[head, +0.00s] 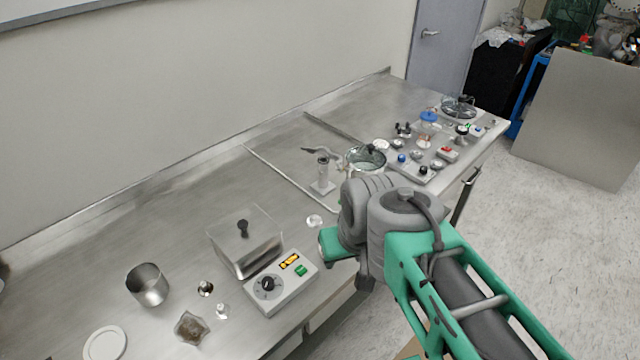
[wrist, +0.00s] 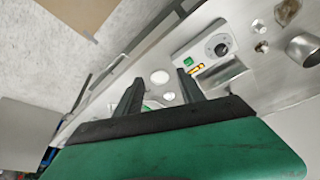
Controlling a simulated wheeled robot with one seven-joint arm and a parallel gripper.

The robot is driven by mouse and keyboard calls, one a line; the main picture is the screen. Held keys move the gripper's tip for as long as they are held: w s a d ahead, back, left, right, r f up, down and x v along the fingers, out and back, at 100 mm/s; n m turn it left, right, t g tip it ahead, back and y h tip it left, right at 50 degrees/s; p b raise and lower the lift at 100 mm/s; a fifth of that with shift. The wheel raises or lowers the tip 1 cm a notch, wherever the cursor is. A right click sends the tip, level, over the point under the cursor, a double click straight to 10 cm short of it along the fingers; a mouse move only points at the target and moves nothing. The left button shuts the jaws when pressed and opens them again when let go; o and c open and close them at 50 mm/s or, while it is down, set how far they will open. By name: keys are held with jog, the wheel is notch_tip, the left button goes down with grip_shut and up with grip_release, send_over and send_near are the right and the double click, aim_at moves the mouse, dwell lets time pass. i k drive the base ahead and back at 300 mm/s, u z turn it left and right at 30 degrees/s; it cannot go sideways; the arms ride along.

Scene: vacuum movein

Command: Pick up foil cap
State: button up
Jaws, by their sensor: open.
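A small pale, shiny round piece (head: 314,221), possibly the foil cap, lies on the steel bench just left of my gripper in the head view. In the wrist view, a pale round piece (wrist: 160,76) shows between my fingertips, with a smaller one (wrist: 168,96) just below it; I cannot tell which is the foil cap. My gripper (wrist: 159,78) is open, its two dark fingers apart and nothing held. In the head view my arm hides the fingers. Small silvery pieces (head: 222,311) and (head: 205,288) also stand near the control box.
A control box (head: 282,288) with a clear-lidded metal bath (head: 243,240) stands at the front. A metal beaker (head: 147,285), white disc (head: 105,343) and small dish (head: 191,328) are left. Glassware (head: 366,158) and several small parts crowd the right. The bench's back left is clear.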

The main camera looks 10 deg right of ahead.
aim_at(313, 221)
jog(key=u, duration=3.4)
jog(key=k, duration=1.1)
jog(key=u, duration=0.2)
